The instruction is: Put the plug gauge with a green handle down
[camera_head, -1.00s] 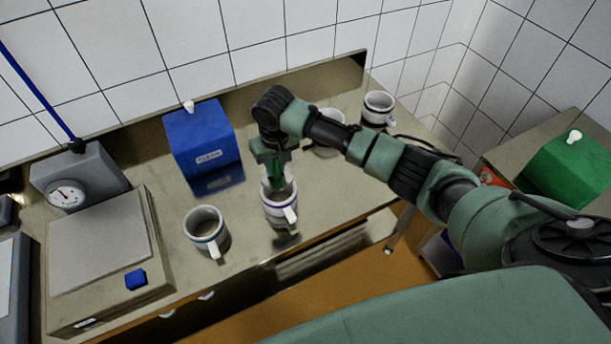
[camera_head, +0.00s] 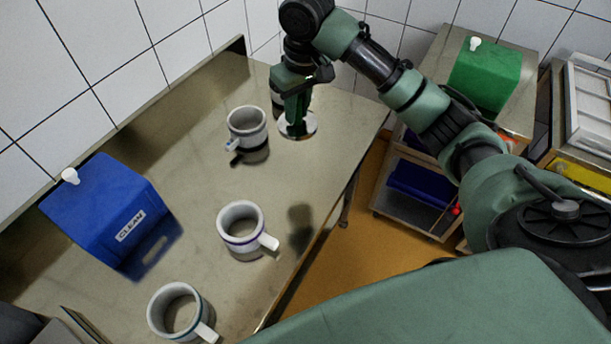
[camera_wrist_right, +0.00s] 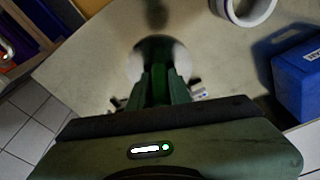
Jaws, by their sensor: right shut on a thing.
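My right gripper (camera_head: 298,112) is shut on the green handle of the plug gauge. The gauge's pale metal disc (camera_head: 297,127) points down, at or just over the bench top near its right edge; I cannot tell whether it touches. In the right wrist view the green handle (camera_wrist_right: 158,88) stands between the fingers, with the blurred disc (camera_wrist_right: 138,62) beyond. My left gripper is not in view.
A blue box (camera_head: 105,215) stands left; a green box (camera_head: 486,75) is right.

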